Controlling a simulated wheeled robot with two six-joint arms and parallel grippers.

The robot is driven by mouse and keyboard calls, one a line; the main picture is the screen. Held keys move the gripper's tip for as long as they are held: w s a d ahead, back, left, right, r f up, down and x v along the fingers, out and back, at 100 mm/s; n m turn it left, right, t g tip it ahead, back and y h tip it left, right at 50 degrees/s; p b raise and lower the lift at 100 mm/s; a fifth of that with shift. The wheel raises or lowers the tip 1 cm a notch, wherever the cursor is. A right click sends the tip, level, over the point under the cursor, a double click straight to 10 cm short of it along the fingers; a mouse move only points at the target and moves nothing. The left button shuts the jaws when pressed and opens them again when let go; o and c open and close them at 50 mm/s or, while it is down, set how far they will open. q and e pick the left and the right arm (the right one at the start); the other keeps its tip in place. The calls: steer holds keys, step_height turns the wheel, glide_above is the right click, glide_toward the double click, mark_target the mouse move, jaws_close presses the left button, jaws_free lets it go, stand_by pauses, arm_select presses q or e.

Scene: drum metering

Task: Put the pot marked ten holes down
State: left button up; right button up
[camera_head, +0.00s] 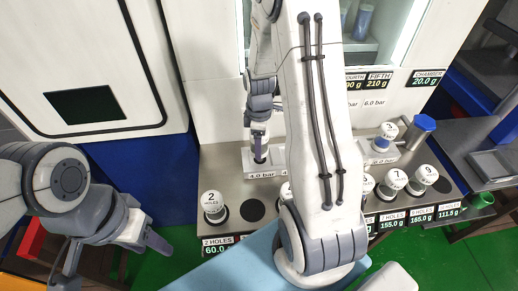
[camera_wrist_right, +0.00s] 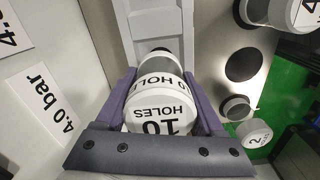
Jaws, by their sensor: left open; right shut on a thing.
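The pot marked ten holes (camera_wrist_right: 160,108) is white with black lettering and a grey band. In the right wrist view it sits between the two purple fingers of my right gripper (camera_wrist_right: 165,112), which is shut on it. In the head view my right gripper (camera_head: 260,143) points down at the pale block with the 4.0 bar label (camera_head: 262,175). Whether the pot touches the block, I cannot tell. My left gripper (camera_head: 112,260) is open and empty at the lower left, away from the bench.
The pot marked 2 (camera_head: 212,204) stands on the grey bench beside an empty dark round spot (camera_head: 252,209). Pots marked 7 (camera_head: 393,182) and 9 (camera_head: 424,177) stand at the right. A pot marked 3 (camera_head: 387,131) is behind them. My right arm hides the bench's middle.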

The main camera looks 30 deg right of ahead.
step_height(320, 180, down, 3)
steer(key=shift+s+r+p, duration=0.1)
steer(key=shift+r+p, duration=0.1)
steer(key=shift+p, duration=0.1)
steer(key=shift+f, duration=0.35)
steer(key=shift+f, duration=0.15)
steer(key=o, duration=1.6)
